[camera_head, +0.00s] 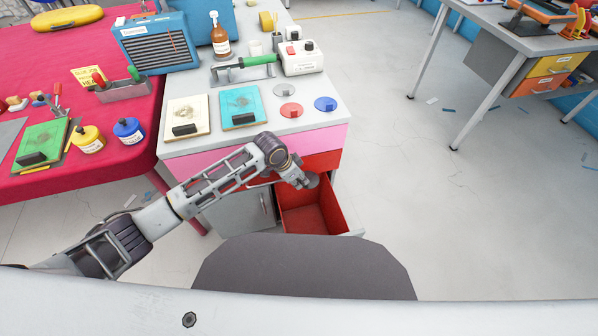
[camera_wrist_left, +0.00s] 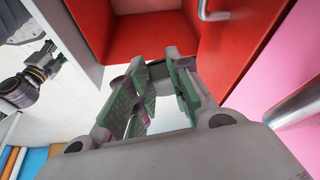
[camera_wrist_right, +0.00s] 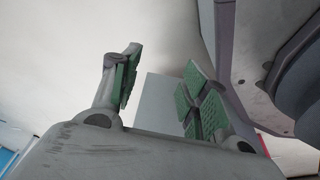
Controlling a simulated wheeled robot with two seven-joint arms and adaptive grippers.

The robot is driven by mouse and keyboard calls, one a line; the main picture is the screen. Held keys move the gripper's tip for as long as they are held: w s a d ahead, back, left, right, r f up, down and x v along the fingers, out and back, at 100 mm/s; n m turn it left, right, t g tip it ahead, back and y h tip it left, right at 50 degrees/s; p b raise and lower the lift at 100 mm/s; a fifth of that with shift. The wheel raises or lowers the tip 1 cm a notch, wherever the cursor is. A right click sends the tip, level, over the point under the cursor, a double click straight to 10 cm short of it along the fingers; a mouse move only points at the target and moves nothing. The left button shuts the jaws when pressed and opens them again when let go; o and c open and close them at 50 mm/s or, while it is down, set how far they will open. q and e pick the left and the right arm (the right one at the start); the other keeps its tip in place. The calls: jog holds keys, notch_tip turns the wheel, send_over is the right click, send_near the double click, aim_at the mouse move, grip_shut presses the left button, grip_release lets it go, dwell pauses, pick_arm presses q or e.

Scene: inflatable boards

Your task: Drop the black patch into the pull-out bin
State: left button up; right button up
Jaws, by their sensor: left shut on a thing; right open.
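The pull-out bin (camera_head: 307,219) is a red drawer pulled open below the front edge of the grey worktop. In the left wrist view its red inside (camera_wrist_left: 150,35) fills the upper middle. My left gripper (camera_head: 303,182) hangs over the bin's far part, below the worktop edge. Its fingers (camera_wrist_left: 155,75) are shut on a small dark grey round piece, the black patch (camera_head: 313,180), mostly hidden by the fingertips. I cannot tell how far above the bin floor it is. My right gripper (camera_wrist_right: 160,75) is open and empty, and only the right wrist view shows it.
A red disc (camera_head: 291,110) and a blue disc (camera_head: 325,104) lie on the worktop (camera_head: 270,142), beside a cream board (camera_head: 187,108) and a teal board (camera_head: 240,98). A red table (camera_head: 110,170) stands at the left. The floor to the right is mostly clear.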

pick_arm(q)
jog(key=shift+f, duration=0.1)
pick_arm(e)
jog(key=shift+w+r, duration=0.1)
jog(key=shift+w, duration=0.05)
dwell(0.4)
pick_arm(q)
jog(key=shift+f+b, duration=0.15)
jog(key=shift+b, duration=0.2)
jog(key=shift+f+b, duration=2.75)
jog(key=shift+b, duration=0.9)
pick_arm(e)
jog(key=w+a+r, duration=0.2)
jog(key=a+r, duration=0.1)
jog(key=r, duration=0.6)
jog(key=w+a+r+y, duration=0.1)
jog(key=w+a+r, duration=0.2)
jog(key=r, duration=0.6)
jog(key=shift+a+r, duration=0.2)
jog(key=shift+r, duration=0.2)
pick_arm(q)
jog(key=o, duration=0.9)
pick_arm(e)
jog(key=shift+f+g, duration=0.1)
jog(key=shift+g, duration=0.2)
